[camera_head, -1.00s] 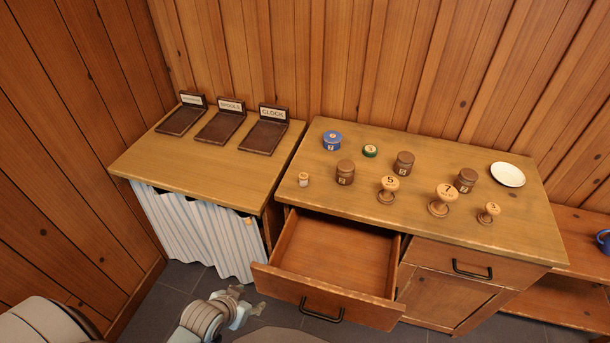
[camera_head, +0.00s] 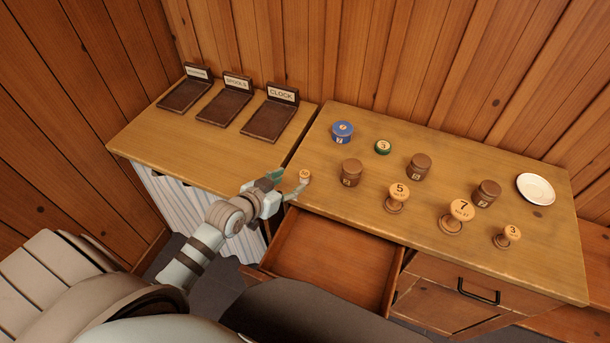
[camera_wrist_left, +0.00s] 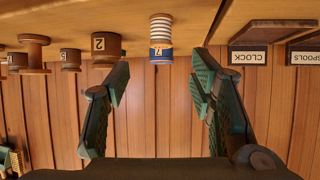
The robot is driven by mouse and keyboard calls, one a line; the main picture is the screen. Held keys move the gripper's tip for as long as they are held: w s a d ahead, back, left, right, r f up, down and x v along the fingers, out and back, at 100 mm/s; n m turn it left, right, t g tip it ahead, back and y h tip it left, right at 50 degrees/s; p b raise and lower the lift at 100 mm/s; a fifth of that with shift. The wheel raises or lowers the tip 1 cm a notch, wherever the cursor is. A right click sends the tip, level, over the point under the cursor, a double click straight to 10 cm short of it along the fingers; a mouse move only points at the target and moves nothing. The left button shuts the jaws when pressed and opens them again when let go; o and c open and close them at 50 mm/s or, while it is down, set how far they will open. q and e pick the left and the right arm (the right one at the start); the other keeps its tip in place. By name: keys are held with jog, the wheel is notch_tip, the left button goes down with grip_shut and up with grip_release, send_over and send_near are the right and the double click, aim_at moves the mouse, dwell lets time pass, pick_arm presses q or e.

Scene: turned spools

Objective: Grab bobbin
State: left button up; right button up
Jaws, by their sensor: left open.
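A small pale bobbin (camera_head: 304,175) stands upright at the left front edge of the right counter. My left gripper (camera_head: 287,184) is just left of it, open and empty, with its fingertips pointing at it. In the left wrist view, which is upside down, the bobbin (camera_wrist_left: 161,28) shows striped pale winding, centred ahead between the open fingers of my left gripper (camera_wrist_left: 160,72). Blue with a 7 shows in line with it; I cannot tell whether that is part of it. No contact is visible. My right gripper is not seen.
An open drawer (camera_head: 340,262) juts out below the counter. Brown canisters (camera_head: 351,172), numbered spools (camera_head: 397,198), a blue tin (camera_head: 342,131) and a white plate (camera_head: 536,188) stand on the counter. Labelled dark stands (camera_head: 268,120) are on the left counter, whose front is clear.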

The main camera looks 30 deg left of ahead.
aim_at(303, 176)
pick_arm(q)
jog(key=x, duration=0.3)
jog(key=shift+w+d+f+b, duration=0.15)
jog(key=shift+d+f+b, duration=0.1)
jog(key=shift+b, duration=0.1)
jog(key=x, duration=0.2)
jog(key=b+x, duration=0.1)
jog(key=x, duration=0.3)
jog(key=shift+a+f+b, duration=0.2)
jog(key=shift+a+b, duration=0.15)
jog(key=shift+a, duration=0.05)
jog(key=shift+w, duration=0.2)
jog(key=shift+s+d, duration=0.1)
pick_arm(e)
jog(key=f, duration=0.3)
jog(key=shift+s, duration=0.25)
pick_arm(q)
jog(key=c, duration=1)
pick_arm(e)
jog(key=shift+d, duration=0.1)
